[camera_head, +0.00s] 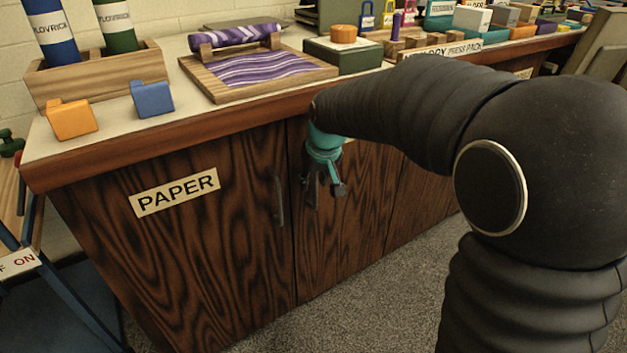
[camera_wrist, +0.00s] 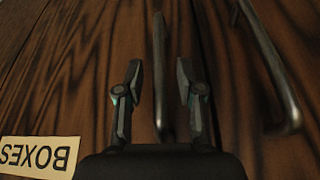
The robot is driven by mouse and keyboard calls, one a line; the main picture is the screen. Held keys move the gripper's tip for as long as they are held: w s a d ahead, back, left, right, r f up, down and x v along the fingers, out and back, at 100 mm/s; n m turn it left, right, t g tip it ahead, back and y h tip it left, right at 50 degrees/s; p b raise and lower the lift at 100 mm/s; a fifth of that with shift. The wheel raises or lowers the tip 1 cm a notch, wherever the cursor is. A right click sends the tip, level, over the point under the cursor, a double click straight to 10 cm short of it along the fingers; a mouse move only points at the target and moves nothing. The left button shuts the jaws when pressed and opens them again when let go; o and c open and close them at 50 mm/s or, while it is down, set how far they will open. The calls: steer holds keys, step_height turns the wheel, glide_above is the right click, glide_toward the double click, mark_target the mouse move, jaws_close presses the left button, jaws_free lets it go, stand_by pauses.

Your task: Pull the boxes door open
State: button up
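The boxes door (camera_head: 362,220) is a dark wood-grain cabinet door, shut, right of the paper door (camera_head: 190,250) in the head view. Its BOXES label (camera_wrist: 40,156) shows upside down at the lower left of the wrist view. A dark bar handle (camera_wrist: 159,75) on the boxes door lies between my gripper's fingers in the wrist view. My gripper (camera_head: 324,194) is in front of this door; in the wrist view my gripper (camera_wrist: 158,72) is open, with gaps visible on both sides of the handle. In the head view my gripper hides that handle.
The paper door's handle (camera_head: 279,198) stands close to the left; it also shows in the wrist view (camera_wrist: 270,65). The counter edge (camera_head: 200,130) overhangs above. Carpet floor (camera_head: 390,300) before the cabinet is clear. A blue-legged stand (camera_head: 65,290) is at the left.

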steer(key=shift+w+f, duration=0.1)
steer(key=shift+f, duration=0.15)
jaws_close()
